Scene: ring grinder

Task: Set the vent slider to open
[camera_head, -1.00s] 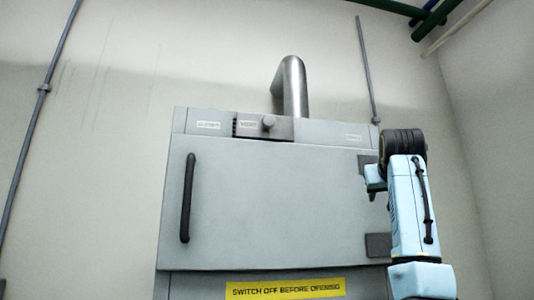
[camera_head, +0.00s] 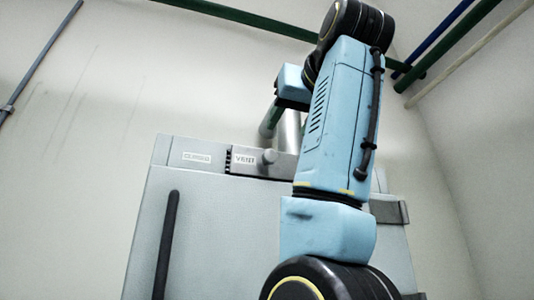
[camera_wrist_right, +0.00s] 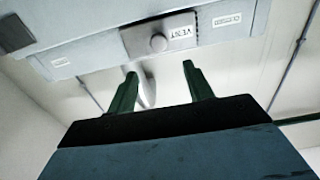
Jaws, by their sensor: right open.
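The vent slider (camera_head: 258,163) is a grey plate marked VENT with a round knob (camera_head: 269,157), on the top strip of the grey cabinet. It sits nearer the left label (camera_head: 197,157), which seems to read CLOSED. My right arm hides the strip's right end. My right gripper (camera_head: 270,122) is above the knob, its dark green fingers pointing down, partly hidden by the wrist. In the right wrist view, which is upside down, the open, empty fingers (camera_wrist_right: 160,67) point toward the slider (camera_wrist_right: 180,31) and knob (camera_wrist_right: 158,43), apart from them. My left gripper is out of view.
The cabinet door (camera_head: 225,235) has a black vertical handle (camera_head: 165,245) at left. A metal pipe (camera_head: 289,130) rises behind the cabinet, close to the gripper. Green pipes (camera_head: 240,15) run along the top.

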